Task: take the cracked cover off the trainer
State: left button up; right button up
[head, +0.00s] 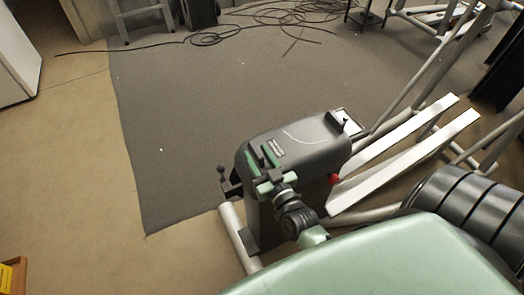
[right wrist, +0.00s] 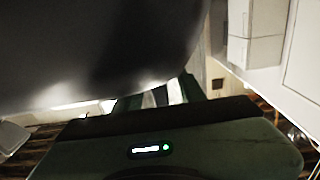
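The trainer's dark grey cover (head: 310,140) sits on top of the trainer's housing (head: 266,215); a pale curved line like a crack runs across its top. My right gripper (head: 260,160) is at the cover's near left end, its two green fingers apart with grey cover visible between them. In the right wrist view a large dark curved surface, probably the cover (right wrist: 90,45), fills the upper left. The green fingers show beyond the gripper body with a bright gap between them. Contact with the cover cannot be told. My left gripper is not in view.
The trainer's pale foot rails (head: 400,150) and tubes extend right, with a red knob (head: 333,179) beside the housing. A dark mat (head: 200,110) lies under it. Black cables (head: 215,38) lie loose at the back. A white cabinet (head: 15,60) stands far left.

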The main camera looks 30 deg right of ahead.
grip_shut()
dwell(1.4)
dwell(1.7)
